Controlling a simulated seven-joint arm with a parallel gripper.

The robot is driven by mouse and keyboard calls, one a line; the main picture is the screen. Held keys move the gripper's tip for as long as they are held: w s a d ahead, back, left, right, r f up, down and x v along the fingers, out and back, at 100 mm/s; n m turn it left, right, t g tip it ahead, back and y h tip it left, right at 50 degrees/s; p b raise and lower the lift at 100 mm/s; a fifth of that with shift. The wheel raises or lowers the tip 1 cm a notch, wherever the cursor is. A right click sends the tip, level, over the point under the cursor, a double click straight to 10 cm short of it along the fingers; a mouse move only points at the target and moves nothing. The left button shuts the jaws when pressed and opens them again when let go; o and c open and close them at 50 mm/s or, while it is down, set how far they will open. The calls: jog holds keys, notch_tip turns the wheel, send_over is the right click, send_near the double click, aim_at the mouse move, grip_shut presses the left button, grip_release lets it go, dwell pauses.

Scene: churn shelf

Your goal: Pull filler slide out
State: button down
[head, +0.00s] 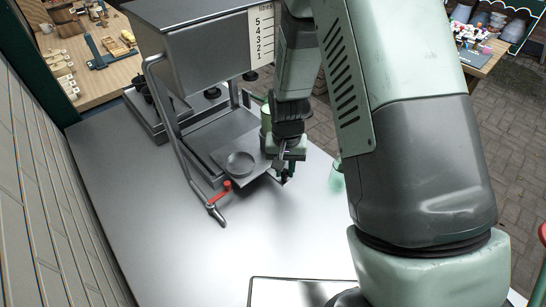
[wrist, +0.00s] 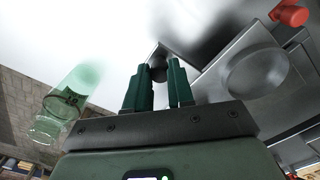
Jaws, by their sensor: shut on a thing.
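The filler slide (head: 222,152) is a flat grey metal plate with a round recess, under the big steel hopper in the head view. It also shows at the right of the wrist view (wrist: 221,70). My gripper (head: 286,176) is at the slide's right front corner. In the wrist view the green fingers of my gripper (wrist: 158,74) are shut on a dark small knob (wrist: 157,72) at the slide's corner. The fingers hide part of the knob.
A red-gripped lever (head: 220,192) stands close in front of the slide. A clear green glass (head: 336,180) stands to the right of my gripper. A steel hopper (head: 195,45) with a number scale rises behind. The steel table (head: 150,215) is bare at front left.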

jog(key=s+d, duration=0.3)
jog(key=shift+s+d, duration=0.25)
jog(key=shift+d, duration=0.1)
jog(key=c, duration=1)
grip_release()
jog(key=shift+o, duration=0.2)
notch_tip(320, 180, up, 11)
jog(key=shift+f, duration=0.1)
